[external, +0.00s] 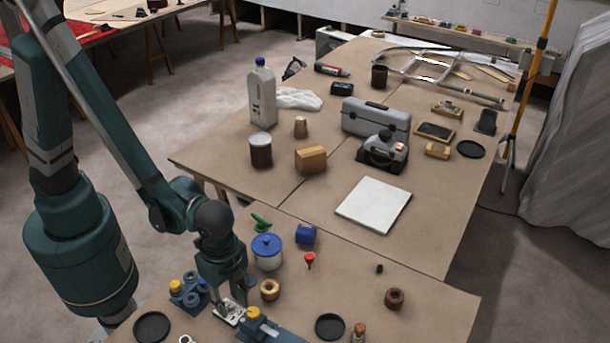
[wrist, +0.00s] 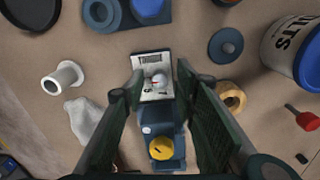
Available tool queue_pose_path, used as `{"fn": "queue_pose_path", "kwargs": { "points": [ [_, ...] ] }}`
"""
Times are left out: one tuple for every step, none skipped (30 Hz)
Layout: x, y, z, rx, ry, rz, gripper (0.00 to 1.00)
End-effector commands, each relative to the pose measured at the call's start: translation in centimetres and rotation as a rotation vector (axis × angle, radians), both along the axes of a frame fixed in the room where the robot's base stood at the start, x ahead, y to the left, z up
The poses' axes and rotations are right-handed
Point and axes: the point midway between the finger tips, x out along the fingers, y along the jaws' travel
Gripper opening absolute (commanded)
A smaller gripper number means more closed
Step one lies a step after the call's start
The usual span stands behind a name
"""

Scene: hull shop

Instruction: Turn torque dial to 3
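The torque dial (wrist: 158,80) is a small pale grey knob with a red mark, on a white plate (wrist: 152,62) lettered at its far edge. The scale numbers are too small to read surely. The plate adjoins a blue block with a yellow knob (wrist: 161,148). My gripper (wrist: 158,84) is open, with one dark finger on each side of the dial; whether either finger touches it I cannot tell. In the external view, my gripper (external: 230,297) points down at the white plate (external: 227,314), and the dial is mostly hidden there.
A blue fixture with a yellow cap (external: 187,290) stands left of my gripper. A blue-lidded white tub (external: 267,253) and a brass ring (external: 270,290) stand close by. A red-topped piece (external: 309,260) lies farther right. The board right of it is fairly clear.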

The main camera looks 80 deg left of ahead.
Motion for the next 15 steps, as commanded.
{"fn": "queue_pose_path", "kwargs": {
  "points": [
    [0.0, 0.0, 0.01, 0.0, 0.0, 0.0, 0.29],
    [0.0, 0.0, 0.01, 0.0, 0.0, 0.0, 0.28],
    [0.0, 0.0, 0.01, 0.0, 0.0, 0.0, 0.22],
    [0.0, 0.0, 0.01, 0.0, 0.0, 0.0, 0.18],
    [0.0, 0.0, 0.01, 0.0, 0.0, 0.0, 0.15],
    [0.0, 0.0, 0.01, 0.0, 0.0, 0.0, 0.09],
    [0.0, 0.0, 0.01, 0.0, 0.0, 0.0, 0.05],
    [0.0, 0.0, 0.01, 0.0, 0.0, 0.0, 0.01],
    [0.01, 0.01, 0.01, 0.0, 0.0, 0.0, 0.01],
    [0.01, 0.01, 0.01, 0.0, 0.0, 0.0, 0.01],
    [0.01, 0.01, 0.01, 0.0, 0.0, 0.0, 0.01],
    [0.01, 0.01, 0.01, 0.0, 0.0, 0.003, 0.01],
    [0.0, 0.01, 0.0, 0.0, 0.0, 0.007, 0.01],
    [0.0, 0.01, -0.01, 0.0, 0.0, 0.012, 0.01],
    [0.0, 0.03, -0.03, 0.0, 0.0, 0.023, 0.01]
  ]
}}
